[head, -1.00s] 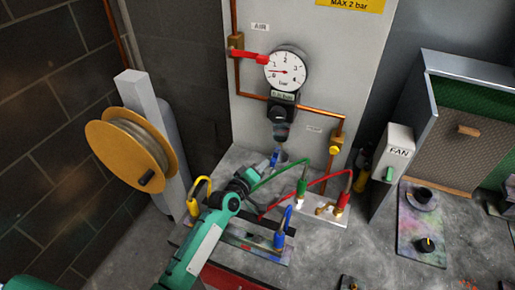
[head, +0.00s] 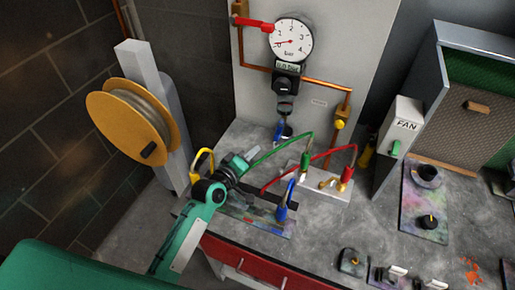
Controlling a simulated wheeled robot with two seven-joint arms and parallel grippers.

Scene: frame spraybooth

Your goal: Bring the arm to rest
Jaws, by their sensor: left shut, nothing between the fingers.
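My left arm (head: 187,235) reaches up from the bottom left, bent at its joints. My left gripper (head: 250,154) is shut and empty, low over the bench behind the rack of hose plugs. It is apart from the blue piece (head: 279,131) under the regulator. A yellow hose loop (head: 205,152) lies just left of the wrist. The green hose (head: 275,147) passes close by the fingertips; I cannot tell whether they touch. My right gripper is not in view.
A pressure gauge (head: 291,40) and copper pipe are on the wall panel. A yellow reel (head: 130,122) stands at left. Blue (head: 282,211), green (head: 305,162) and red (head: 347,175) plugs stand on the bench. A fan switch (head: 400,130) is at right.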

